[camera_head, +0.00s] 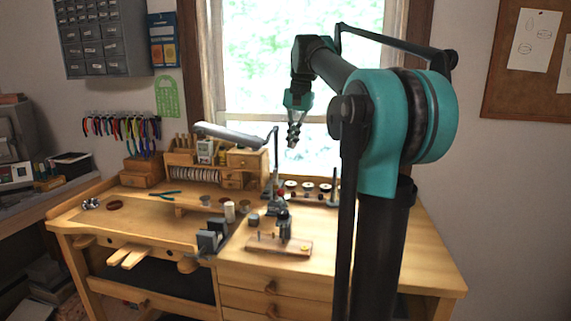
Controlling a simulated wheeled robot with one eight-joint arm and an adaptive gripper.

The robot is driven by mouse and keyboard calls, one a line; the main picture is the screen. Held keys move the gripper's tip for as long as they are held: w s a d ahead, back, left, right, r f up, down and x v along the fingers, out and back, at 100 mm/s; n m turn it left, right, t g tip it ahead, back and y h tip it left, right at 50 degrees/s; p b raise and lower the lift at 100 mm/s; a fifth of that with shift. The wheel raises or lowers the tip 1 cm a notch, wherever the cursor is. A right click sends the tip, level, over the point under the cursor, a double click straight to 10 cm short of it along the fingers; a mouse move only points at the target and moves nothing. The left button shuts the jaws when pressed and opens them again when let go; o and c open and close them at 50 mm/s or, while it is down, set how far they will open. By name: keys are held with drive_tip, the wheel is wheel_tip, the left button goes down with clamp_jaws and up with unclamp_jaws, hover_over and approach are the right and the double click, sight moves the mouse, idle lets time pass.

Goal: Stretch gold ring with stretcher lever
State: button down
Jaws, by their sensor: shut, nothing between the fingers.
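My gripper (294,134) is shut and empty, raised in front of the window, above the back of the workbench. A small dark metal tool on a wooden base (278,244) stands on the right half of the bench; it may be the ring stretcher, but its lever is not clear. A thin upright post with a red part (282,188) rises behind it. I cannot make out a gold ring; it is too small or hidden. My gripper is well above these things and touches none of them.
The wooden workbench (400,262) has a clear front right top. A lamp (232,136) reaches over a small wooden organizer (240,159). Green-handled pliers (165,195) lie at left. A grey vise-like block (210,240) stands near the front edge. Spools stand at the back.

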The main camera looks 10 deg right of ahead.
hover_over(282, 191)
drive_tip(key=w+d, duration=0.3)
drive_tip(key=w, duration=0.1)
wheel_tip(282, 191, down, 9)
drive_tip(key=f, duration=0.1)
drive_tip(key=s+a+f, duration=0.2)
drive_tip(key=shift+f, duration=0.15)
drive_tip(key=shift+s, duration=0.1)
drive_tip(key=shift+s+a+f+t+h, duration=0.25)
drive_tip(key=shift+s+f+t, duration=0.2)
drive_tip(key=shift+s+t, duration=0.15)
drive_tip(key=shift+s+a+f+t+h, duration=0.15)
drive_tip(key=shift+s+a+f+t, duration=0.1)
drive_tip(key=shift+s+f+t, duration=0.25)
drive_tip(key=shift+s+a+f+n+t+h, duration=0.1)
drive_tip(key=shift+s+a+f+t+h, duration=0.15)
drive_tip(key=shift+s+f+t, duration=0.5)
drive_tip(key=shift+s+a+f+n+t+h, duration=0.15)
drive_tip(key=shift+s+f+t, duration=0.35)
drive_tip(key=shift+f, duration=0.55)
drive_tip(key=shift+s+a+f+n+t+h, duration=0.1)
drive_tip(key=shift+s+a+f+t+h, duration=0.2)
drive_tip(key=shift+s+f+t, duration=0.45)
drive_tip(key=shift+w+f, duration=0.15)
